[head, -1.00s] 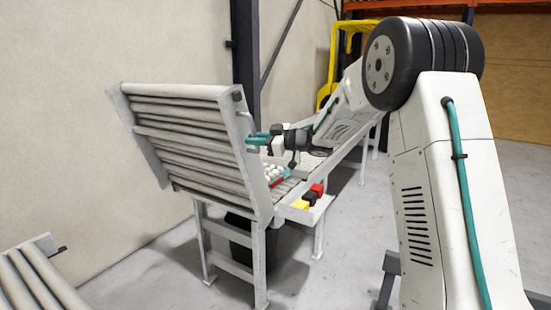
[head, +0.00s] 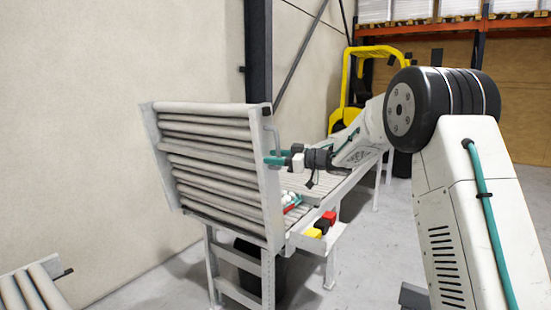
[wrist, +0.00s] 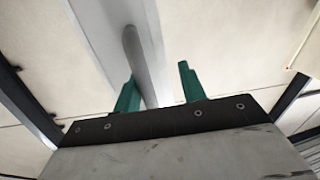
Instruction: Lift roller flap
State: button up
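The roller flap (head: 207,165) is a white frame with several grey rollers. It stands steeply raised at the near end of the roller conveyor (head: 330,188). A bent grey handle (head: 275,133) sits on its right side rail. My gripper (head: 272,157) is at this handle, its teal fingers reaching in from the right. In the wrist view, the fingers of my gripper (wrist: 158,88) are spread, with the grey handle bar (wrist: 138,60) between them. The bar lies close to the left finger, with a gap to the right finger. Contact is unclear.
Red, black and yellow buttons (head: 320,226) sit on the conveyor's side. Another roller section (head: 35,288) is at lower left. A yellow machine (head: 372,75) stands behind. Floor at right is partly open.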

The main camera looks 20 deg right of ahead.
jog(key=shift+s, duration=0.1)
dwell(0.5)
jog(key=v, duration=0.8)
